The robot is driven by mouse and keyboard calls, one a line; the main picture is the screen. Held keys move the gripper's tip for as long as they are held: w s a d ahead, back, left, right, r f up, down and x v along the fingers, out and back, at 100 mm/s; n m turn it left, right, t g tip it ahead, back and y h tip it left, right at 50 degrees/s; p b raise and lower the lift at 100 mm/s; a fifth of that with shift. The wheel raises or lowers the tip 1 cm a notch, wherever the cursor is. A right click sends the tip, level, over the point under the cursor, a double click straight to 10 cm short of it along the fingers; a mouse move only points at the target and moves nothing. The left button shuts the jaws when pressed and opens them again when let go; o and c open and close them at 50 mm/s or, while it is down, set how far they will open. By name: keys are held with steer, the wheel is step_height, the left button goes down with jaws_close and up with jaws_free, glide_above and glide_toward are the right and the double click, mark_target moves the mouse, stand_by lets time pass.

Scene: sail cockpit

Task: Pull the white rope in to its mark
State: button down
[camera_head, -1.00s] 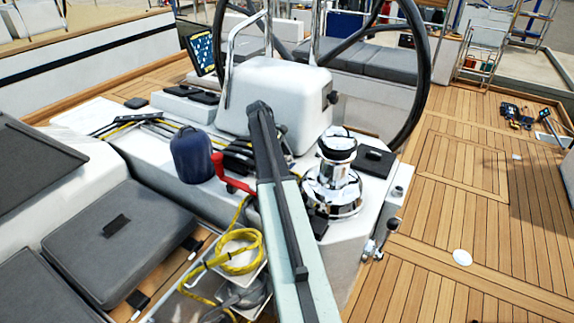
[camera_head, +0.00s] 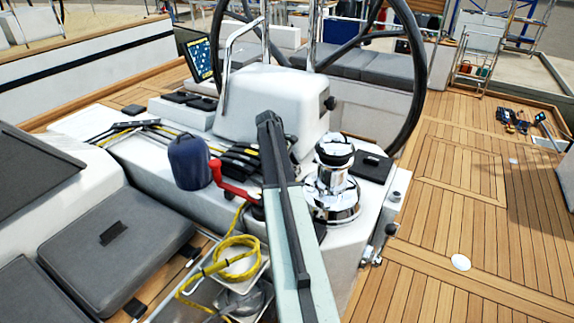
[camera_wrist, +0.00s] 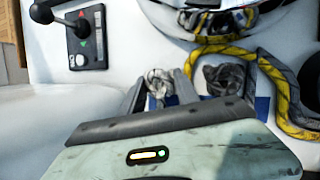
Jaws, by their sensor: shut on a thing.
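In the wrist view my gripper (camera_wrist: 160,92) has its two grey fingers closed on a pale, whitish rope (camera_wrist: 159,77), which looks bunched between them. I cannot make out a mark on the white rope.
A chrome winch (camera_head: 333,178) stands right of my arm. A blue-covered winch (camera_head: 189,162) and a red handle (camera_head: 232,188) are on its left. The steering wheel (camera_head: 410,70) stands behind. Teak deck (camera_head: 470,220) is open to the right.

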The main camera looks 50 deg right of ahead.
steer(key=c, duration=1.2)
jaws_free()
steer(key=shift+s+d, duration=0.1)
steer(key=p+v, duration=0.7)
steer(key=v, duration=0.1)
steer(key=shift+f, duration=0.1)
